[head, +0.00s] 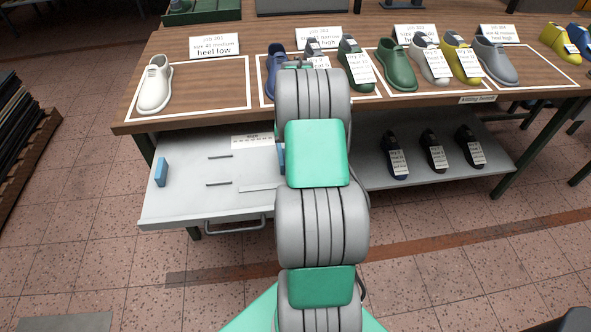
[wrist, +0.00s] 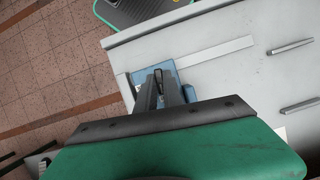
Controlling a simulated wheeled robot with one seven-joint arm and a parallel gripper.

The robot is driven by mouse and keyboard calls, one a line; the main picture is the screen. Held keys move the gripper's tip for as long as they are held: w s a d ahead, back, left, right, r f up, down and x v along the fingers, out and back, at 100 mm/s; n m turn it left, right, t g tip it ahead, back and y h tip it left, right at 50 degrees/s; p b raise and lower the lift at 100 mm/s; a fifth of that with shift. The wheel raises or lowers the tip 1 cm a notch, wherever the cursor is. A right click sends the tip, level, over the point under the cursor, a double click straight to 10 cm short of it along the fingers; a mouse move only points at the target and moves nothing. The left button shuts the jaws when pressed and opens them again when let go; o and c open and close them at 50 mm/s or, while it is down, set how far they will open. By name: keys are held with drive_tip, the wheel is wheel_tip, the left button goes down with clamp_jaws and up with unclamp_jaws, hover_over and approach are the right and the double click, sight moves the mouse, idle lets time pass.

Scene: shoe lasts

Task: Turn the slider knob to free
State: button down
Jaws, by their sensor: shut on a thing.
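A grey pull-out panel (head: 170,200) sticks out below the table, with a blue block (head: 161,171) at its left. A second blue piece (head: 281,158) is partly hidden behind my arm. In the wrist view, a blue piece (wrist: 168,70) lies at the panel's edge beneath my gripper (wrist: 158,84). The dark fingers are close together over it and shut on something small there. The fingers hide most of what they hold, so I cannot read the slider knob's position. My arm hides the gripper in the head view.
Two dark bars (head: 219,156) (head: 218,184) and a pale strip (head: 262,188) lie on the panel, with a front handle (head: 236,226). Shoe lasts, including a white one (head: 154,85), stand on the wooden table (head: 190,42). Dark lasts (head: 431,151) stand on the lower shelf.

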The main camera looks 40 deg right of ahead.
drive_tip(key=shift+n+b, duration=0.35)
drive_tip(key=shift+n, duration=0.25)
drive_tip(key=shift+h, duration=0.3)
drive_tip(key=c, duration=1.5)
unclamp_jaws()
drive_tip(key=p+v, duration=0.2)
drive_tip(key=v, duration=0.6)
drive_tip(key=shift+w+f, duration=0.1)
drive_tip(key=shift+w, duration=0.05)
